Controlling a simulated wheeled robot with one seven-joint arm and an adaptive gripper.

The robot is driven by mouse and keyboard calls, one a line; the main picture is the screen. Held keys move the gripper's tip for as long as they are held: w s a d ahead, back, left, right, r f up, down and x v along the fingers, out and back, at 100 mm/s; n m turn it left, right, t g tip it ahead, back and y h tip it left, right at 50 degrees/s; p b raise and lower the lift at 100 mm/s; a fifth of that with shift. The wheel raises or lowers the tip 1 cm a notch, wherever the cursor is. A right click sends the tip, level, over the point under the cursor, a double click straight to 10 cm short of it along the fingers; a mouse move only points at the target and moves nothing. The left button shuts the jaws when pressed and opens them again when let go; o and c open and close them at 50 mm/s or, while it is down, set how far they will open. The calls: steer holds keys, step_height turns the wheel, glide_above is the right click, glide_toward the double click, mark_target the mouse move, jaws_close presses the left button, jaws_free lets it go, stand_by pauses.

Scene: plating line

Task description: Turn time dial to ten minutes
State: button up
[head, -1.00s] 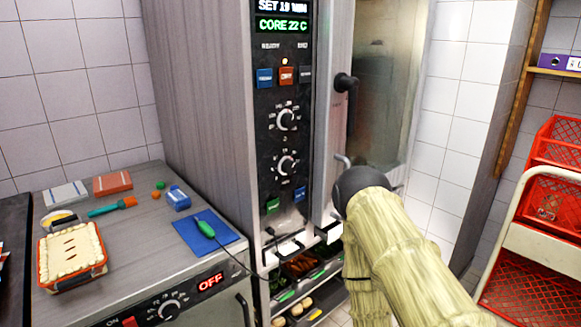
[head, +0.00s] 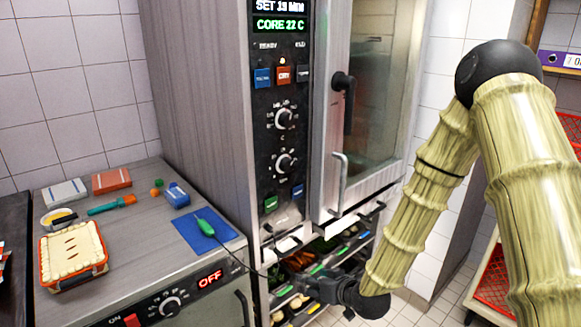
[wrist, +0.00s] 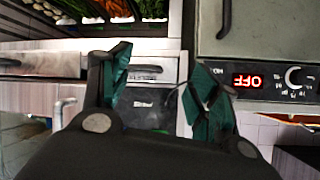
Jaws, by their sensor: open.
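The tall oven's control panel (head: 265,135) stands at the centre of the head view. It has an upper dial (head: 285,118) and a lower dial (head: 286,163), both with white scale marks. I cannot read which one is the time dial. The display (head: 280,15) above reads "SET", a blurred number in the teens and "MIN", with "CORE 22 C" in green below. My gripper (head: 322,290) is low, below both dials and apart from them, in front of the drawers. In the wrist view my gripper (wrist: 163,82) has its dark green fingers spread, with nothing between them.
The oven door handle (head: 341,185) sticks out right of the panel. Open racks of food (head: 320,262) lie below. A counter at left holds a pie (head: 72,255) and a blue board (head: 205,232) with a green-handled probe, whose cable runs toward the oven. Red crates (head: 492,290) stand at right.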

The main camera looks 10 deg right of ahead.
steer(key=w+r+t+y, duration=0.1)
steer(key=w+r+t, duration=0.3)
steer(key=r, duration=0.7)
steer(key=n+t+y+p, duration=0.1)
steer(key=n+t+y, duration=0.1)
glide_toward(289, 168)
steer(key=p+x, duration=0.2)
steer(key=x, duration=0.7)
steer(key=shift+w+r+p, duration=0.1)
steer(key=shift+w+p, duration=0.1)
steer(key=shift+p, duration=0.1)
steer(key=c, duration=1)
